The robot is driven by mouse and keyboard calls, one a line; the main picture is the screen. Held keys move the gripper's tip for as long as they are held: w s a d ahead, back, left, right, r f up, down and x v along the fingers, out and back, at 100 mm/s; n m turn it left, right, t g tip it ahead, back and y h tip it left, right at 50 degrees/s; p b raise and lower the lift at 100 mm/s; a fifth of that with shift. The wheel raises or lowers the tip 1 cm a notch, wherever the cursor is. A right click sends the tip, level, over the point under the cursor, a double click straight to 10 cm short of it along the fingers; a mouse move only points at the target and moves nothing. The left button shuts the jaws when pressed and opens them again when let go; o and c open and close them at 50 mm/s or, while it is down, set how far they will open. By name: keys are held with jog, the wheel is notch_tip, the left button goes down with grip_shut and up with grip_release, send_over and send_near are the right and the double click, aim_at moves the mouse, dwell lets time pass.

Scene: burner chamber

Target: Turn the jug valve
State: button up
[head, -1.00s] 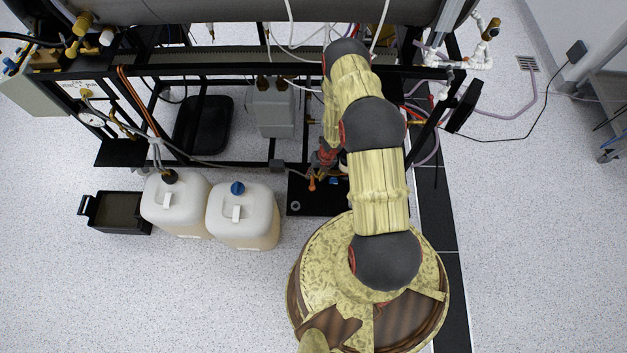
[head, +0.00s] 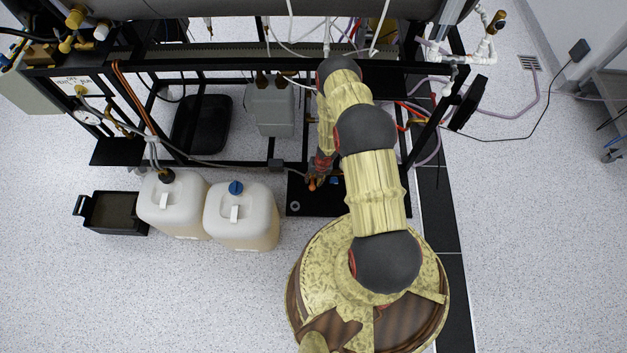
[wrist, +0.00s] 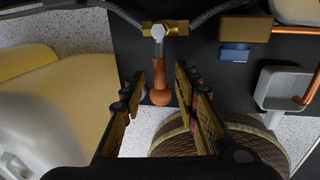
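A brass valve (wrist: 165,28) with an orange-brown handle (wrist: 159,82) is at the top middle of the wrist view. The handle points down toward me. My gripper (wrist: 160,76) is open, with one finger on each side of the handle's lower end and visible gaps between. In the head view the handle is a small orange spot (head: 312,184) beside my gripper (head: 319,176), low at the rack's front. Two whitish jugs stand left of it, one with a dark cap (head: 172,205) and one with a blue cap (head: 242,216).
A black plate (head: 300,208) lies under the valve area. The black frame (head: 215,163) and hoses are close around my arm. A black tray (head: 112,213) sits left of the jugs. A brass block (wrist: 245,28) and grey bracket (wrist: 280,88) are right of the valve. Open floor lies in front.

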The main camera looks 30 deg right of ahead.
jog(key=shift+c, duration=0.3)
grip_shut()
dwell(0.6)
